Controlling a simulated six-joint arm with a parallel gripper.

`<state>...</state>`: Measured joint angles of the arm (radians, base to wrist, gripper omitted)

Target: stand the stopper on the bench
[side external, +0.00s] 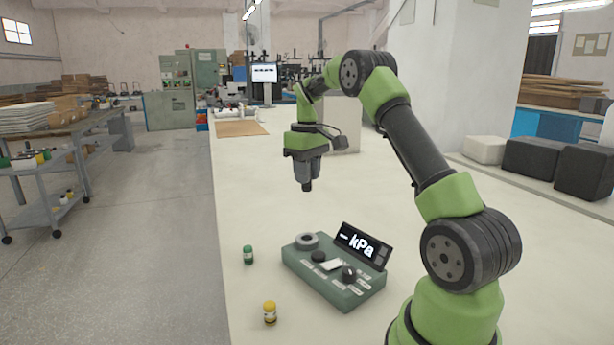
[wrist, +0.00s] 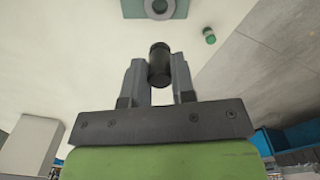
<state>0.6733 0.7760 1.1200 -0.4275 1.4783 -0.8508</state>
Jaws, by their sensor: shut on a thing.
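The stopper is a small black cylinder (wrist: 160,64) between my gripper's fingertips in the wrist view. In the side external view the dark stopper (side external: 307,185) sticks out below the fingers. My gripper (side external: 307,172) is shut on it and points down, well above the pale bench (side external: 400,215). There is clear air between the stopper and the bench top.
A green-grey device (side external: 333,287) with a kPa display (side external: 361,245), knobs and a grey ring (side external: 307,241) stands on the bench in front. A green-capped bottle (side external: 248,255) and a yellow-capped bottle (side external: 270,312) stand left of it. The bench beneath my gripper is clear.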

